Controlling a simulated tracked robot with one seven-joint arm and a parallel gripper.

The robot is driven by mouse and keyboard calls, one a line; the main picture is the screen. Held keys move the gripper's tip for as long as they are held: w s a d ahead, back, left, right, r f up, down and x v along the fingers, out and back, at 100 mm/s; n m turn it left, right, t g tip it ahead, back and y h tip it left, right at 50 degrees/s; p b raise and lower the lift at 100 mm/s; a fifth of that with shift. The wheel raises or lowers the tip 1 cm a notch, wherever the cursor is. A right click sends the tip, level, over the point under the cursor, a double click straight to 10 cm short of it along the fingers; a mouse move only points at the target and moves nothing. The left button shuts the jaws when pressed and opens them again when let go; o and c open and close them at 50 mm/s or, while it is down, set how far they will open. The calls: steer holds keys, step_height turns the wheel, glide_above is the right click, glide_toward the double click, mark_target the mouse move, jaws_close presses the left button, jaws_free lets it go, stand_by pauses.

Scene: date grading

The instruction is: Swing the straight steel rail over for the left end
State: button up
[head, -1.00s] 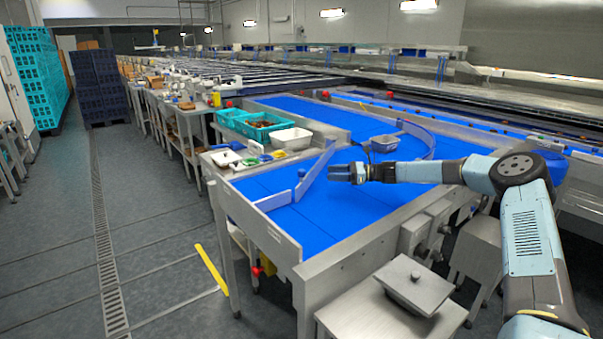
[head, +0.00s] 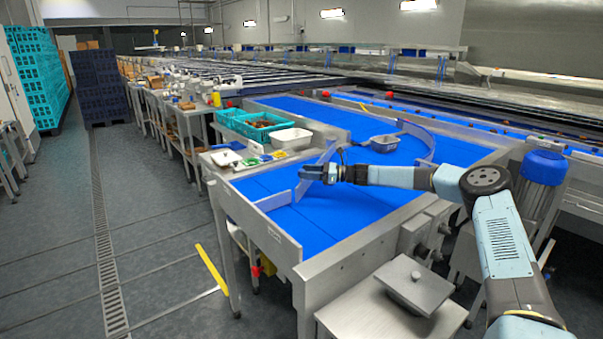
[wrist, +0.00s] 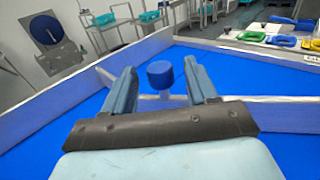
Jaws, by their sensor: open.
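The straight steel rail (head: 328,154) stands on edge, slanting across the blue belt (head: 345,205) near its left end. In the wrist view the rail (wrist: 275,113) runs behind my fingers to the right. A blue knob (wrist: 160,74) on a grey stem shows there between my fingertips, with gaps on both sides. My gripper (head: 304,173) is open at the middle of the rail and hides part of it in the head view. It also shows open in the wrist view (wrist: 157,70). I cannot tell how deep the knob sits between the fingers.
A curved rail (head: 424,139) and a grey tub (head: 382,143) are farther back on the belt. A side table with a white tub (head: 291,138) and teal crates (head: 262,127) stands behind. A steel frame wall (head: 262,228) bounds the belt's left end.

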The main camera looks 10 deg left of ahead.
steer(key=shift+a, duration=1.4)
jaws_close()
